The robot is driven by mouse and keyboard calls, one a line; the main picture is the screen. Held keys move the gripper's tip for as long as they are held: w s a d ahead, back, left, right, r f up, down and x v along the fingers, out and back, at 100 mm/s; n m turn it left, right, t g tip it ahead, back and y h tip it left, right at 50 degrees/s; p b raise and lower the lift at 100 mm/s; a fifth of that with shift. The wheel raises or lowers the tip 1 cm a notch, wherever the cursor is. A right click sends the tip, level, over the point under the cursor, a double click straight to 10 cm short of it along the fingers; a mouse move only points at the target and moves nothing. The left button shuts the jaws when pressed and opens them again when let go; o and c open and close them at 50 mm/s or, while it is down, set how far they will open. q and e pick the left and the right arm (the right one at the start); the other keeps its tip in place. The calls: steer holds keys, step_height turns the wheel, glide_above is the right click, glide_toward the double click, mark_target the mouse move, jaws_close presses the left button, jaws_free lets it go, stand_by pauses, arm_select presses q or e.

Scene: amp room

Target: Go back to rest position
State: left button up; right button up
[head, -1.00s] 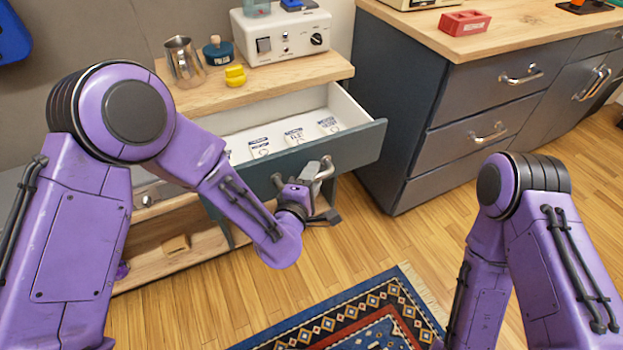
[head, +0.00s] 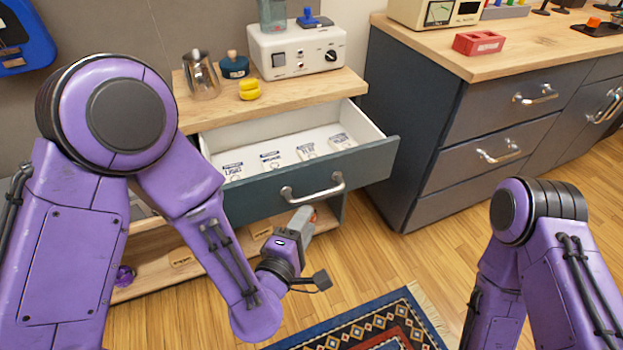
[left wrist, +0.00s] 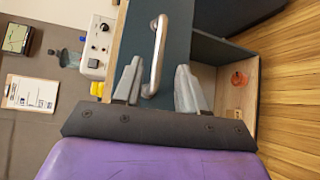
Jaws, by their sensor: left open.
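My left gripper (head: 303,222) is in front of and below the handle (head: 312,188) of an open dark teal drawer (head: 250,202). In the left wrist view its two grey fingers (left wrist: 158,88) are spread apart, with the silver handle (left wrist: 157,50) showing beyond and between them. The gripper appears apart from the handle and holds nothing. The drawer stands pulled out with several white labelled packets (head: 270,160) inside. My right arm shows at the lower right of the head view, but its gripper is out of the picture.
A wooden top above the drawer holds a white machine (head: 296,50), a metal jug (head: 200,75) and yellow discs (head: 249,89). A dark cabinet (head: 420,130) stands to the right. A patterned rug (head: 370,325) lies on the wooden floor. Open floor lies between rug and cabinet.

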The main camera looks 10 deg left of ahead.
arm_select(q)
steer(key=s+a+f+m+g+y+p, duration=0.3)
steer(key=s+a+f+m+g, duration=0.15)
steer(key=a+f, duration=0.2)
steer(key=s+a+f+m+g+y+p, duration=0.2)
steer(key=s+a+f+m+g, duration=0.1)
steer(key=a+f+m, duration=0.3)
steer(key=s+a+f+g+y+p, duration=0.1)
steer(key=s+a+f+g+p, duration=0.1)
steer(key=s+a, duration=0.3)
steer(key=s+a+f+g+y+p, duration=0.2)
steer(key=s+a, duration=0.4)
steer(key=s, duration=0.3)
steer(key=shift+a+f+n+g, duration=0.2)
steer(key=shift+a+n+g, duration=0.1)
steer(key=shift+n+g, duration=0.2)
